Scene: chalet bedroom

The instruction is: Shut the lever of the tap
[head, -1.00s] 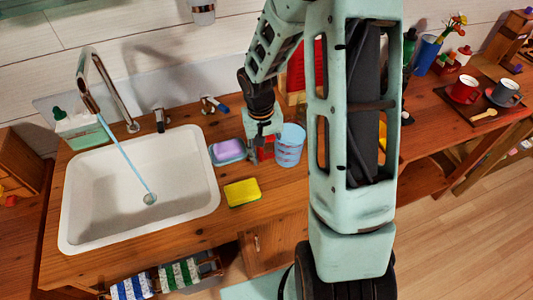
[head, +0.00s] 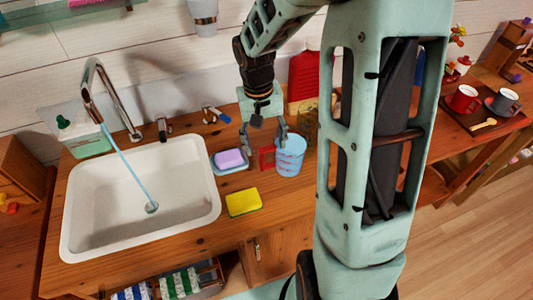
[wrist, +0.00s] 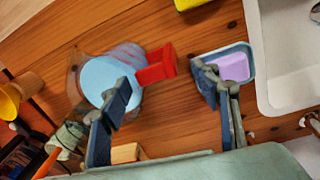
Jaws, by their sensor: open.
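The chrome tap (head: 110,95) arches over the white sink (head: 75,225), and a blue stream of water runs from it into the basin. Behind the sink are a dark upright handle (head: 162,128) and a small chrome fitting with a blue-tipped lever (head: 216,113); I cannot tell for sure which controls the water. My gripper (head: 264,137) is open and empty, to the right of both, above the counter near a blue cup (head: 290,158) and a red object (head: 267,157).
A purple soap in a blue dish (head: 229,160) lies between sink and gripper, with a yellow sponge (head: 243,202) in front. A soap bottle (head: 84,138) stands left of the tap. A red container (head: 303,75) stands behind the cup. Bare counter lies around the sponge.

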